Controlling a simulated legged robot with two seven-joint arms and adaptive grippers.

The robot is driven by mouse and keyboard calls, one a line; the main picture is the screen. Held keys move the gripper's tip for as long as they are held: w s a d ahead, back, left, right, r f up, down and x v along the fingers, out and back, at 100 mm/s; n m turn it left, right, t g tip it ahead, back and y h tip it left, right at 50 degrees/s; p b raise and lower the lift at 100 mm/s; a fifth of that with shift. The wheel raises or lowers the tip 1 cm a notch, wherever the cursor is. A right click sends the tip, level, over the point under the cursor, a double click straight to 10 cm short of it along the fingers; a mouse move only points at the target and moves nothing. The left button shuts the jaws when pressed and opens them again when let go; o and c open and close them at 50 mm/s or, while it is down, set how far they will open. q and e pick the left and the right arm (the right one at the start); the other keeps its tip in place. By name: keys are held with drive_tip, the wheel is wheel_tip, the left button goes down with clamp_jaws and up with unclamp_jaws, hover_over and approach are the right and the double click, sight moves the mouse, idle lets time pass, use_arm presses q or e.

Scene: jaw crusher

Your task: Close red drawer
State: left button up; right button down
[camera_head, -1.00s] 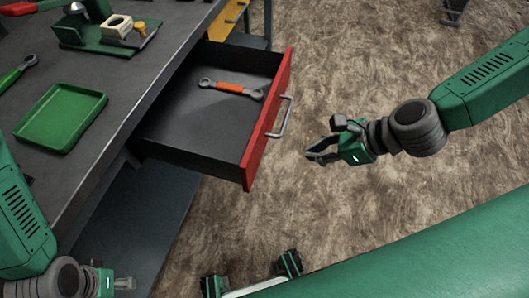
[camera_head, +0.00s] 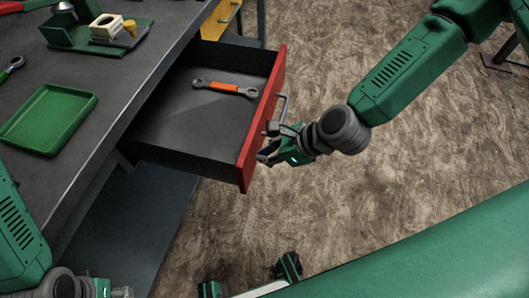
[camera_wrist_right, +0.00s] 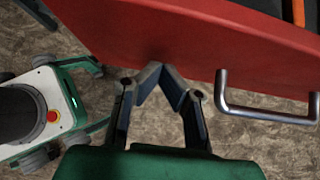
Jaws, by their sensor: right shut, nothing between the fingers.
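The red drawer (camera_head: 262,120) stands pulled out from under the workbench, with a wrench (camera_head: 224,88) with an orange grip lying inside. Its metal handle (camera_head: 279,113) is on the front face. My right gripper (camera_head: 263,156) is at the outside of the red front, at the end nearer me, beside the handle. In the right wrist view, the shut, empty fingertips (camera_wrist_right: 160,70) are at the lower edge of the red front (camera_wrist_right: 190,35), with the handle (camera_wrist_right: 265,110) to their right. Whether they touch it is unclear. My left gripper (camera_head: 122,292) is at the bottom left, partly cut off.
The grey workbench top (camera_head: 110,62) holds a green tray (camera_head: 48,120), a green fixture (camera_head: 100,35) and tools. A yellow drawer front (camera_head: 220,18) is farther back. Open brown floor (camera_head: 380,190) lies right of the drawer.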

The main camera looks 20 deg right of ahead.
drive_tip(key=shift+a, duration=0.25)
drive_tip(key=shift+w+a, duration=0.2)
drive_tip(key=shift+a, duration=0.15)
hover_over(157, 140)
drive_tip(key=shift+s+d, duration=0.1)
drive_tip(key=shift+s, duration=0.2)
drive_tip(key=shift+w+a, duration=0.15)
drive_tip(key=shift+a, duration=0.05)
drive_tip(key=shift+r, duration=0.15)
drive_tip(key=shift+w, duration=0.15)
